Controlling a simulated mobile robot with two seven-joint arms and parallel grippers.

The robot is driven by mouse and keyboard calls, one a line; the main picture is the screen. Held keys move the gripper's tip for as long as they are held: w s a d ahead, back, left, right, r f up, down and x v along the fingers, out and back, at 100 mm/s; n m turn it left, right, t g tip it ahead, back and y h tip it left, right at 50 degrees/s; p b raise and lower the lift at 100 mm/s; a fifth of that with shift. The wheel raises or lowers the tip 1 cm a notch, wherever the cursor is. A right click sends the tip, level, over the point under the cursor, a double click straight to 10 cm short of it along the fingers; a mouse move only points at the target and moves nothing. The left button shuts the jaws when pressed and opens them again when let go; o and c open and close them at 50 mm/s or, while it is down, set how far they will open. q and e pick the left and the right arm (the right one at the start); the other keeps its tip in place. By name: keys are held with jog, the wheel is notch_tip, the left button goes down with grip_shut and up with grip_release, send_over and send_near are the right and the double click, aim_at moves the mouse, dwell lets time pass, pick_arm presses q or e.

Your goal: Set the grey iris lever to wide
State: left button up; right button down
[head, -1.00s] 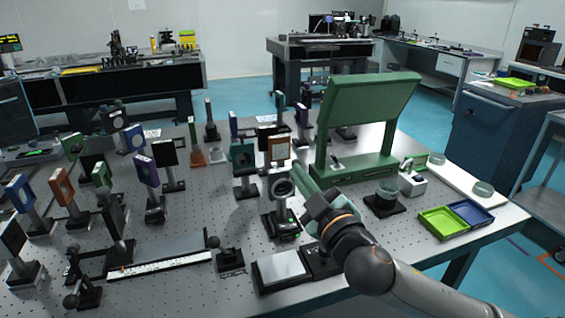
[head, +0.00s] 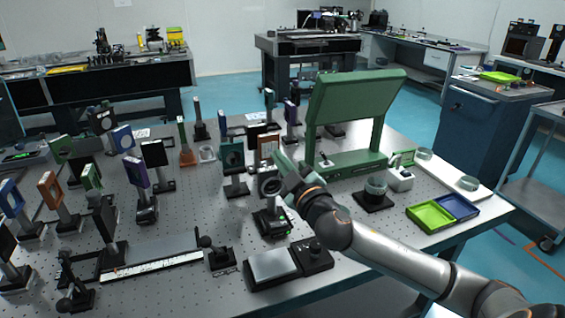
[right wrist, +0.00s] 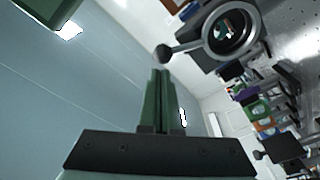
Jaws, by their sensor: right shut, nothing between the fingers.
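The iris (head: 270,186) is a dark ring on a short post with a black base, near the middle of the table. In the right wrist view, the iris ring (right wrist: 233,32) is at the upper right. Its grey lever (right wrist: 188,46) sticks out to the left and ends in a dark round knob (right wrist: 163,52). My right gripper (head: 282,162) is beside the iris, at its upper right. In the right wrist view, its green fingers (right wrist: 160,74) are together and empty, with the knob just beyond the tips; contact cannot be told. My left gripper is not in view.
A green framed panel (head: 352,100) stands behind my right gripper. Several optic mounts crowd the table to the left. A flat box with a pale plate (head: 274,265) lies in front of the iris. Green (head: 430,216) and blue (head: 458,206) trays are at the right.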

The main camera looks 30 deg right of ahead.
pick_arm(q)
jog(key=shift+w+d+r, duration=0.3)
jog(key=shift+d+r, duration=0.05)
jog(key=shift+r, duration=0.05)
pick_arm(e)
jog(key=shift+s+d+f, duration=0.1)
jog(key=shift+d+f, duration=0.05)
jog(key=shift+f, duration=0.05)
pick_arm(q)
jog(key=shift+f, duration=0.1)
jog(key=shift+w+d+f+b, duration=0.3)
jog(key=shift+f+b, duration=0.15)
jog(key=shift+b, duration=0.4)
pick_arm(e)
jog(key=d+m, duration=0.1)
jog(key=m, duration=0.1)
jog(key=shift+s+d+f+m, duration=0.2)
jog(key=shift+d+f+m, duration=0.05)
jog(key=shift+d+m, duration=0.15)
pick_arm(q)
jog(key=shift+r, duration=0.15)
pick_arm(e)
jog(key=shift+r, duration=0.1)
